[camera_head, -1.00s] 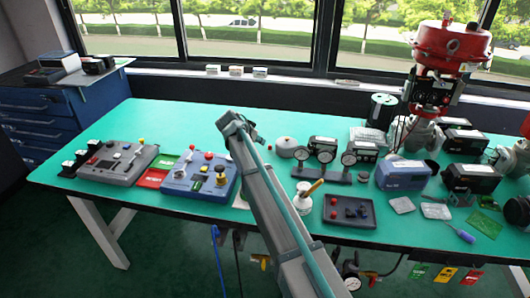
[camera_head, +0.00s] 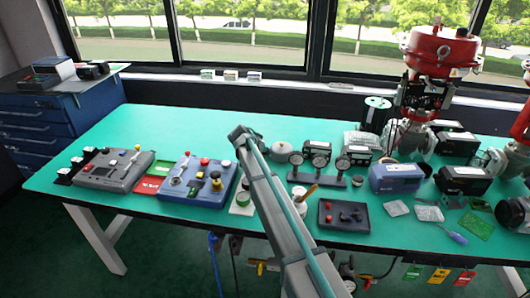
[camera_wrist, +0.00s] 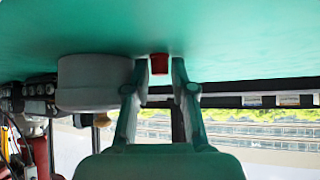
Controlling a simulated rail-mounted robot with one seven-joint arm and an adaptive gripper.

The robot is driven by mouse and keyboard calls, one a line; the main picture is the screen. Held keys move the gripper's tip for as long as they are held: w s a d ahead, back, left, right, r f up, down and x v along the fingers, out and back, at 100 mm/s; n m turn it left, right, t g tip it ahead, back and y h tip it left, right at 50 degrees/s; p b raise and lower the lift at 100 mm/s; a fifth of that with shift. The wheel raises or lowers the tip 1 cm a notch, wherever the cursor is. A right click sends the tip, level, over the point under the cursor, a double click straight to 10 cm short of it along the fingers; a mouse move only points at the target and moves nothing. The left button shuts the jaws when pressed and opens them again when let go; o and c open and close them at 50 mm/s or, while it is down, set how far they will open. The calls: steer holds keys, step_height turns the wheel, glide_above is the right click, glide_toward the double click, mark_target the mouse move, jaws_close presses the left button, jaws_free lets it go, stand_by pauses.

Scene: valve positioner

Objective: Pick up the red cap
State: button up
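The red cap (camera_wrist: 159,64) is small and stands on the green table, seen upside down in the wrist view. My gripper (camera_wrist: 160,72) is open, with one finger to each side of the cap in that picture. A strip of background shows between the cap and each finger, so neither finger visibly touches it. I cannot tell how deep the cap sits between the fingertips. In the head view my arm hides the cap and most of the gripper.
A round grey dome (camera_wrist: 92,82) is close beside the left finger in the wrist view; it also shows in the head view (camera_head: 283,150). Gauges (camera_head: 318,163), a blue control box (camera_head: 198,182) and a dark tray (camera_head: 343,215) stand around my arm.

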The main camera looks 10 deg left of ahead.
steer(key=c, duration=0.3)
steer(key=shift+r, duration=0.1)
steer(key=shift+c, duration=0.2)
